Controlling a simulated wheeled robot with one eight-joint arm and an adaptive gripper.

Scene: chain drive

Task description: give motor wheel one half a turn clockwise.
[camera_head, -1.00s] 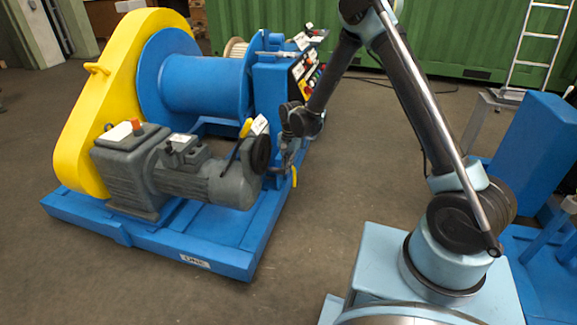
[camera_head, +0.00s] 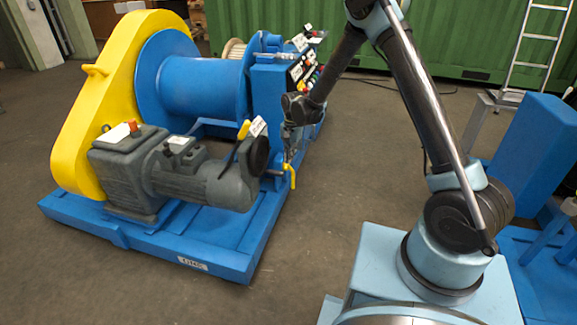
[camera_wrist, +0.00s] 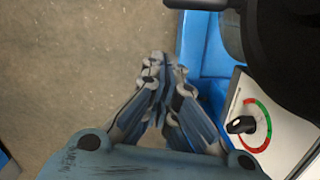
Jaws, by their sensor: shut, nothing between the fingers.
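The motor wheel (camera_head: 256,155) is a dark disc on the right end of the grey motor (camera_head: 205,182). In the wrist view a large black rounded part, apparently the wheel (camera_wrist: 287,55), fills the upper right, with a dark peg-like handle (camera_wrist: 190,4) at the top edge. My gripper (camera_head: 288,170) is just right of the wheel, pointing down. In the wrist view my gripper (camera_wrist: 157,60) has its fingertips together, empty, to the left of the wheel with a visible gap. Its exact depth relative to the wheel is unclear.
A white dial plate (camera_wrist: 270,125) with a red-green ring and black knob lies beside the wheel. The blue base frame (camera_head: 225,262) carries the motor, yellow guard (camera_head: 115,85) and blue drum (camera_head: 190,85). The floor (camera_head: 335,200) right of the frame is clear.

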